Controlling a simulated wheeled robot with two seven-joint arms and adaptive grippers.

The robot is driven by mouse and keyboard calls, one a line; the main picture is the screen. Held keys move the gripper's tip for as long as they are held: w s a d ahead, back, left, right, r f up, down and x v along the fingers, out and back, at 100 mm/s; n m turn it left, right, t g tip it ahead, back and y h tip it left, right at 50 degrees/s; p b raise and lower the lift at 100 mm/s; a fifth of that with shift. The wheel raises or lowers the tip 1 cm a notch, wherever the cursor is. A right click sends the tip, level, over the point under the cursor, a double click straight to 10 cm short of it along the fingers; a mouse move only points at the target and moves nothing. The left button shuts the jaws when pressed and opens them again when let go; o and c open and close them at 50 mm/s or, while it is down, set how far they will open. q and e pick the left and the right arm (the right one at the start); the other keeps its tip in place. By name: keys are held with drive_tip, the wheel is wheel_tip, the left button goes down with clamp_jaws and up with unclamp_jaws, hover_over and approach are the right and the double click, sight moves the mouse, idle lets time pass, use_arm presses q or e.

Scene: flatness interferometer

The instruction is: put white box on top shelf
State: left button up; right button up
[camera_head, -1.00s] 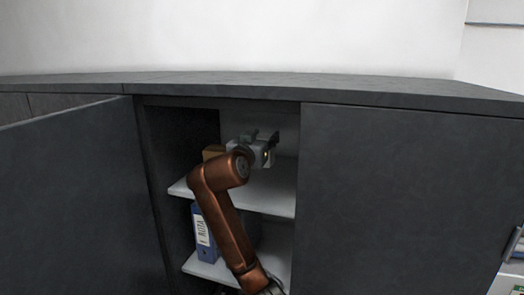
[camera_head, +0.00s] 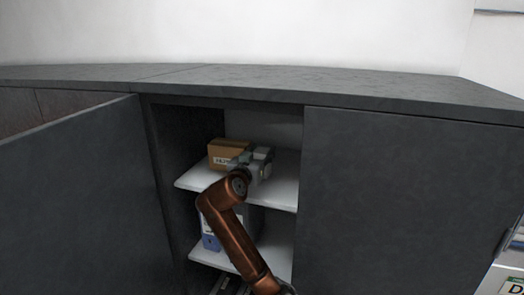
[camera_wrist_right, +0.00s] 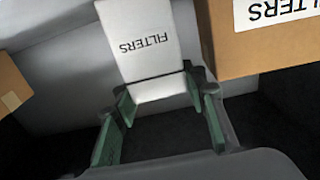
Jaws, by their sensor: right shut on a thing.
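The white box (camera_wrist_right: 140,45), with a "FILTERS" label upside down in the right wrist view, sits between the fingertips of my right gripper (camera_wrist_right: 158,88). The green-padded fingers are closed on its near end. In the head view my right gripper (camera_head: 258,162) is inside the open cabinet, just above the top shelf (camera_head: 283,190). There the white box cannot be told apart from the gripper. Whether it touches the shelf is unclear. My left gripper is not in view.
A brown cardboard box (camera_head: 229,153) stands on the top shelf just left of my gripper; its labelled side shows in the wrist view (camera_wrist_right: 265,55). An open door (camera_head: 80,200) is at left, a closed door (camera_head: 400,190) at right.

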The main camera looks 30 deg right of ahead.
drive_tip(key=shift+f, duration=0.1)
drive_tip(key=o, duration=1)
drive_tip(key=shift+c, duration=0.2)
drive_tip(key=shift+s+a, duration=0.2)
drive_tip(key=shift+a, duration=0.1)
drive_tip(key=b+v, duration=0.5)
drive_tip(key=v, duration=0.5)
drive_tip(key=shift+s+a, duration=0.15)
drive_tip(key=shift+a, duration=0.05)
drive_tip(key=shift+s+a, duration=0.25)
